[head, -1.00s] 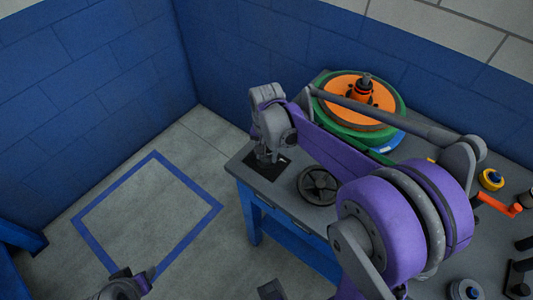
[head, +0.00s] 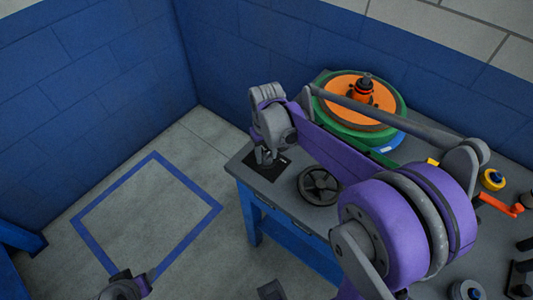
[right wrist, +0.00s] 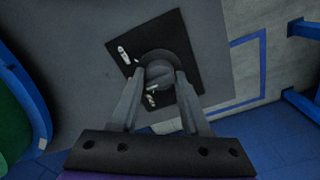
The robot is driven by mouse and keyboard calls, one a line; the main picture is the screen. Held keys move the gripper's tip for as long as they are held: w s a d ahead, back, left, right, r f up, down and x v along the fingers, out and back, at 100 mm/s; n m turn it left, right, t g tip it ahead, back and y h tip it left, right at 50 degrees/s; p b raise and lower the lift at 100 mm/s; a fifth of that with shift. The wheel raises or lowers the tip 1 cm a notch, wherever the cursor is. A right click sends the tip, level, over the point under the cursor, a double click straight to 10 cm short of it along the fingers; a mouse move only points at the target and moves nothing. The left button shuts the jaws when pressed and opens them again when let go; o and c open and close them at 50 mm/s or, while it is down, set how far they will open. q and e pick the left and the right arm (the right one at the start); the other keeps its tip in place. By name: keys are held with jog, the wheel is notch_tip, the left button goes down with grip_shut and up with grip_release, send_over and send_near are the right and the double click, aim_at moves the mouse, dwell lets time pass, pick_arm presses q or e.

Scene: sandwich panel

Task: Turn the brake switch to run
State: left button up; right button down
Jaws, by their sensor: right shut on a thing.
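The brake switch (right wrist: 159,74) is a round dark grey knob on a square black plate (right wrist: 180,50) with small white labels. In the right wrist view, the two fingers of my right gripper (right wrist: 160,82) stand on either side of the knob and are shut on it. In the head view the black plate (head: 279,170) lies at the near left corner of the bench, and my right gripper (head: 265,157) points down over it and hides the knob. The label words are too small to read. My left gripper is not visible; only a purple and grey part of my left arm shows at the bottom.
A black handwheel (head: 318,186) sits right of the plate on the grey bench (head: 237,165). A green and orange disc stack (head: 345,88) stands behind. An orange crank (head: 500,205) and a yellow-blue knob (head: 492,179) lie to the right. The floor left of the bench is clear.

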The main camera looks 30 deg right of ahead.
aim_at(266, 155)
dwell(0.5)
jog(key=shift+c, duration=2)
grip_release()
notch_tip(266, 155, up, 11)
jog(key=shift+p, duration=0.45)
jog(key=shift+s+f, duration=0.1)
jog(key=s+a+f+t+p, duration=0.1)
jog(key=s+a+f+t, duration=0.1)
jog(key=s, duration=0.5)
jog(key=s+a+f+n+t+p, duration=0.1)
jog(key=s+a+f+t, duration=0.2)
jog(key=s, duration=0.5)
jog(key=shift+s+a+f+p, duration=0.15)
jog(key=shift+a+f+p, duration=0.25)
jog(key=shift+a, duration=0.6)
